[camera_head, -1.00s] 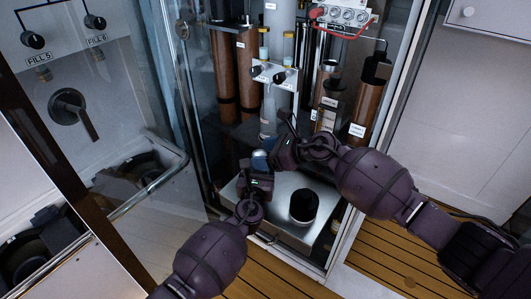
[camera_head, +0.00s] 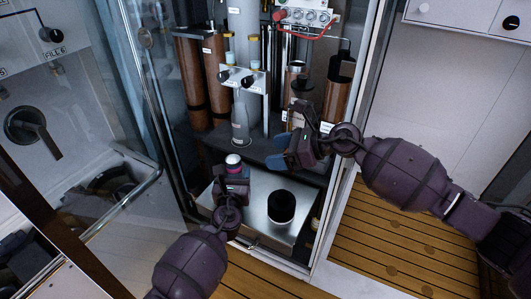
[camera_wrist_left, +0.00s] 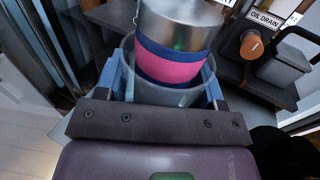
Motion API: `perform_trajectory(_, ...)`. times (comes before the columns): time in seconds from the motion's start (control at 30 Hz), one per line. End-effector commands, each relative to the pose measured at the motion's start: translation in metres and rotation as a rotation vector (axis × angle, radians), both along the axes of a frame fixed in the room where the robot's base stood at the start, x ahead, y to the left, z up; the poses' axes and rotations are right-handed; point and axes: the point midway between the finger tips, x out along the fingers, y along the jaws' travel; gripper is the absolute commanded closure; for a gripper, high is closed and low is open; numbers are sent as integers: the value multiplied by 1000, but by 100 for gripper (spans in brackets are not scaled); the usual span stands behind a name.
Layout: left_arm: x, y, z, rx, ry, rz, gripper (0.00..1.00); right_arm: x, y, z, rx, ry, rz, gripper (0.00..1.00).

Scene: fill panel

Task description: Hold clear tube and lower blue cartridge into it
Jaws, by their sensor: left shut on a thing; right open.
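My left gripper (camera_head: 232,172) is shut on the clear tube, which stands upright between its blue fingers (camera_wrist_left: 165,90). The tube's rim (camera_wrist_left: 205,82) shows in the left wrist view. The cartridge (camera_wrist_left: 180,52) has a silver top with blue and pink bands. Its lower part sits inside the tube, and its top stands above the rim. In the head view the cartridge (camera_head: 233,159) is a small pink and pale spot above the left gripper. My right gripper (camera_head: 288,152) is open and empty, to the right of the cartridge and apart from it.
A metal surface (camera_head: 262,232) with a black cylinder (camera_head: 281,207) lies right of my left gripper. Behind, a clear bottle-shaped part (camera_head: 240,124) hangs under a white valve panel (camera_head: 240,77). Brown cylinders (camera_head: 190,75) stand at the back. The cabinet frame (camera_head: 350,130) bounds the right side.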

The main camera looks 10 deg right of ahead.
Motion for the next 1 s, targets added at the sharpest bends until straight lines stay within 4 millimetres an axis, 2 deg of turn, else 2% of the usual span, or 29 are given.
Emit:
perform_trajectory(0.47,0,0,1,0,-1,0,60,-2,-4,2,0,0,0,25)
perform_trajectory(0.5,0,0,1,0,-1,0,35,-2,-4,2,0,0,0,25)
perform_trajectory(0.67,0,0,1,0,-1,0,10,-2,-4,2,0,0,0,25)
perform_trajectory(1.0,-1,0,0,-1,0,0,8,-2,-4,2,0,0,0,25)
